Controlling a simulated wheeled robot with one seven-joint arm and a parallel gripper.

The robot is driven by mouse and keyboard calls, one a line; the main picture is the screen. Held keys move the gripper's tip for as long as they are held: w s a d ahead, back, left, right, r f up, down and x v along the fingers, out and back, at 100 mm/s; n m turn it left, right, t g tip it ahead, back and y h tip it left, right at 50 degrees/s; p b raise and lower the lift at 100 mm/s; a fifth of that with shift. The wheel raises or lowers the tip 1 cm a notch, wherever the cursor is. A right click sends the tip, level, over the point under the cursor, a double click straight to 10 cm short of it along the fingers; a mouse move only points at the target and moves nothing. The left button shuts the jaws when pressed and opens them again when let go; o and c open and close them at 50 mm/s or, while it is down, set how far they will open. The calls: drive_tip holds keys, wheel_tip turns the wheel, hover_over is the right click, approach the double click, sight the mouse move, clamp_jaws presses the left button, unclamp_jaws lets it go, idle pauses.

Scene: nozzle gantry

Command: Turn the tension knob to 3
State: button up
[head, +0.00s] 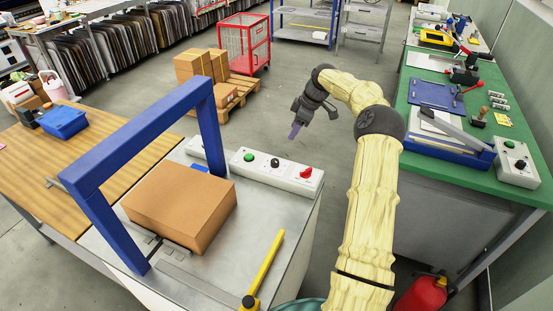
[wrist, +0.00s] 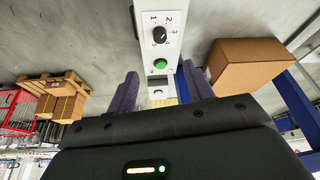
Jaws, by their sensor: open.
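The black knob (head: 274,163) is on a pale control box (head: 290,181) at the back edge of the metal table, between a green button (head: 248,157) and a red control (head: 305,172). The green button (wrist: 160,64) is nearer the fingers there. My gripper (head: 295,131) is open and empty, apart from the box, behind it in the head view. Its two fingers (wrist: 160,90) are spread in the wrist view.
A blue gantry frame (head: 135,110) stands over a cardboard box (head: 180,205) left of the control box. A yellow-handled lever (head: 265,262) is at the table's front. Another control box (head: 515,165) sits on the green bench at right. Open floor lies behind the table.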

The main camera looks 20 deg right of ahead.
sight(275, 160)
drive_tip(key=p+x, duration=0.2)
drive_tip(key=x, duration=1.4)
drive_tip(key=shift+a+f+p, duration=0.1)
drive_tip(key=shift+f+p, duration=0.25)
drive_tip(key=c, duration=1)
